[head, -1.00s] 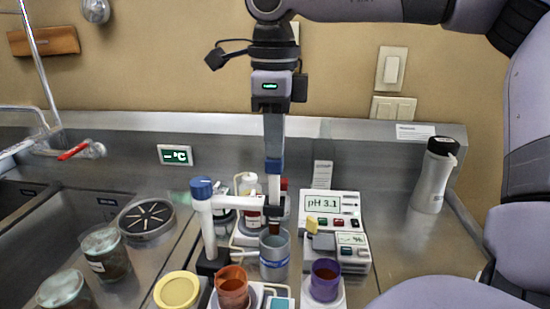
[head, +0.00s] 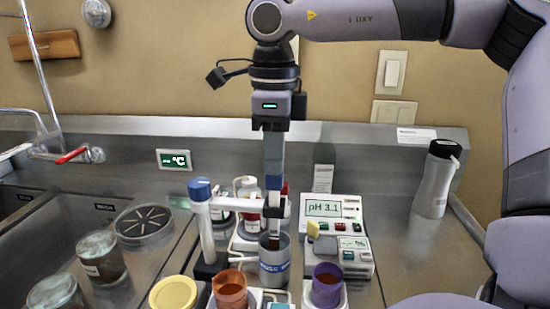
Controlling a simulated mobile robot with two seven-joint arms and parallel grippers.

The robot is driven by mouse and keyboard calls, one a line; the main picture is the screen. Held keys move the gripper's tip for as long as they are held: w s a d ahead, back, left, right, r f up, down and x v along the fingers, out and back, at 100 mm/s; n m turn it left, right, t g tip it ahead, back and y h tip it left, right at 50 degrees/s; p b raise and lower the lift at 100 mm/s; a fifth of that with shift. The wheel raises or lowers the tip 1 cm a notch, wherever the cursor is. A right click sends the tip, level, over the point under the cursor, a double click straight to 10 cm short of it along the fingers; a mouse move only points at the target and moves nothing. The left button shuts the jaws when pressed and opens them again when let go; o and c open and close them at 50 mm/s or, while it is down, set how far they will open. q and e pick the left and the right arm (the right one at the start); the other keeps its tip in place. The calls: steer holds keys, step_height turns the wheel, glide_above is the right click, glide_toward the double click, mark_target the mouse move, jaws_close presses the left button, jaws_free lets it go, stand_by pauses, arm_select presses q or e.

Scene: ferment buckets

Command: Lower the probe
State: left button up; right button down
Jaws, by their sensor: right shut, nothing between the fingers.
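My right gripper (head: 274,193) points straight down, shut and empty, over the probe on the stand's arm. The stand is a white post (head: 206,232) with a blue cap, and its white arm reaches right toward the gripper. The dark probe (head: 274,242) hangs at the end of that arm, with its lower end in the mouth of a grey cup (head: 274,268). I cannot tell whether the fingertips touch the probe's top, or how deep its tip is. A pH meter (head: 323,208) to the right reads pH 3.1. My left gripper is not in view.
An orange cup (head: 230,292), a purple cup (head: 327,288) and a yellow lid (head: 173,294) stand in front. Bottles (head: 248,190) stand close behind the stand. A flask (head: 434,180) stands right; sinks and jars (head: 102,258) lie left. The counter right of the meter is clear.

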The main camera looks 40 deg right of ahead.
steer(key=shift+f+b, duration=0.85)
steer(key=shift+f, duration=0.4)
steer(key=shift+r+p, duration=2.3)
steer(key=shift+r, duration=0.3)
steer(key=shift+f, duration=0.1)
